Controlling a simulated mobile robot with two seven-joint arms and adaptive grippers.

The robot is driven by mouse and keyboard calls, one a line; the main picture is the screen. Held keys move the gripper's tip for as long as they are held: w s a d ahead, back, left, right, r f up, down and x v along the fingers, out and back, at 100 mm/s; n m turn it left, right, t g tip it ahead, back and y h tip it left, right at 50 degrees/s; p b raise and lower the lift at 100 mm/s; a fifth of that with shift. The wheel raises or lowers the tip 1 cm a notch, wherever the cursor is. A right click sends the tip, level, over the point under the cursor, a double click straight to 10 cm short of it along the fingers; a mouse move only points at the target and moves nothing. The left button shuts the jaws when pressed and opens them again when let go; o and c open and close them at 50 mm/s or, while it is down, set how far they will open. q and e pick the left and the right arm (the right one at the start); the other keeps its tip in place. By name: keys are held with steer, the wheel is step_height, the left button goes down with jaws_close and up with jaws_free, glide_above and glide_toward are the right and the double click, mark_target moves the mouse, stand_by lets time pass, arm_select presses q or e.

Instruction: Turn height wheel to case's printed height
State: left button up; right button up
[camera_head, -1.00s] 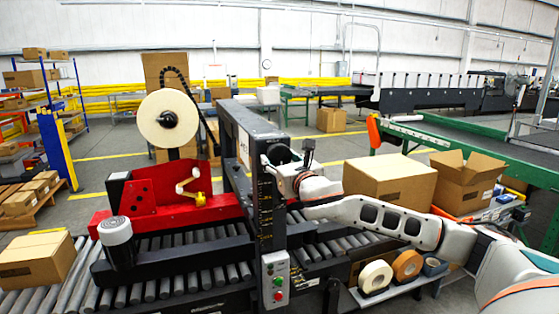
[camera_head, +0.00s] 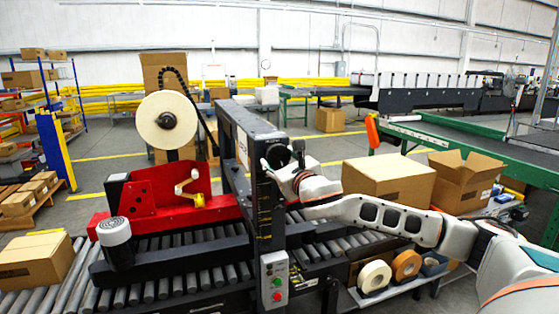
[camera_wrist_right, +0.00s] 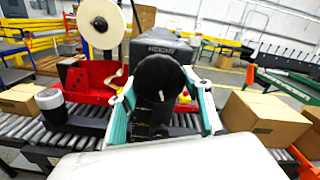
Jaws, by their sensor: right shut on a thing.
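The black height wheel (camera_head: 277,156) is on the upper part of the machine's dark upright. In the right wrist view the wheel (camera_wrist_right: 160,78) is a dark round knob with a short white mark on its lower face. My right gripper (camera_head: 276,166) is shut on the wheel, one teal-edged finger on each side in the wrist view (camera_wrist_right: 161,108). A closed brown case (camera_head: 35,262) lies on the rollers at the far left; its printing is too small to read. A scale (camera_head: 265,215) with yellowish marks runs down the upright. My left gripper is out of view.
A control box (camera_head: 274,278) with green and red buttons sits below the wheel. A red machine part (camera_head: 160,195) and tape roll (camera_head: 166,119) stand left. A closed carton (camera_head: 390,182) and an open carton (camera_head: 467,182) stand right, near my arm.

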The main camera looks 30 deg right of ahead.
steer(key=o, duration=1.1)
steer(key=v, duration=1.2)
steer(key=shift+f, duration=0.1)
